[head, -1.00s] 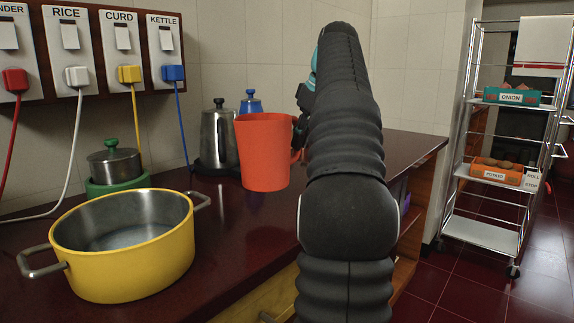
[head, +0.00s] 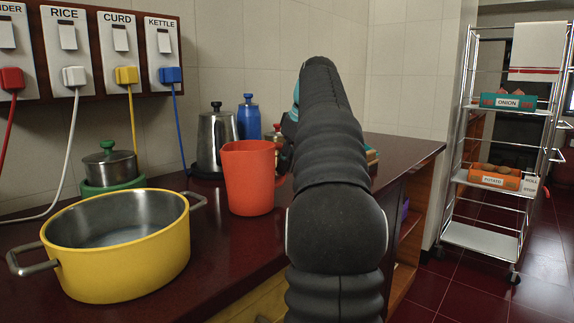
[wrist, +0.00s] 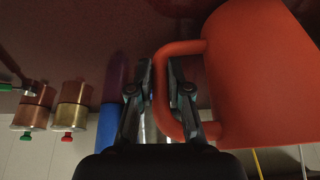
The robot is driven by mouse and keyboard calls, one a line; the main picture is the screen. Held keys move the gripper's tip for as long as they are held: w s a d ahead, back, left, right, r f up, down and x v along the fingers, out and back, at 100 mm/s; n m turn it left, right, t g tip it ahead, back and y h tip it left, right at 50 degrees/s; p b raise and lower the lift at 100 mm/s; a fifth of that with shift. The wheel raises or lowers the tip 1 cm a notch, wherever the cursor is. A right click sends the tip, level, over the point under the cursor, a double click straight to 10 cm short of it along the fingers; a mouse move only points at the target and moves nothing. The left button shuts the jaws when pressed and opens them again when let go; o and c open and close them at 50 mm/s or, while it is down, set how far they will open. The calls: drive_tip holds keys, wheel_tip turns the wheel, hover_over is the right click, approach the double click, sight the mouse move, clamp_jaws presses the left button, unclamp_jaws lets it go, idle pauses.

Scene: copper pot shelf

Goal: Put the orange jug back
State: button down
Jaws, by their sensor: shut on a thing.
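The orange jug (head: 248,180) is upright over the dark red counter, to the right of the yellow pot. Its base is at or very near the counter top; I cannot tell if it touches. My gripper (wrist: 160,78) is shut on the jug's handle, one finger on each side of the handle bar in the wrist view. The jug's body (wrist: 262,75) fills the right of that view. In the head view my arm hides most of the gripper and the handle.
A yellow pot (head: 125,265) stands at the front left. A steel kettle (head: 212,145) and a blue bottle (head: 249,120) stand behind the jug. A green-based pot (head: 112,165) is at the back left. A wire trolley (head: 480,235) stands beyond the counter's right end.

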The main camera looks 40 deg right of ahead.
drive_tip(key=shift+f, duration=0.15)
drive_tip(key=c, duration=1.1)
unclamp_jaws()
drive_tip(key=p+v, duration=0.2)
drive_tip(key=v, duration=1)
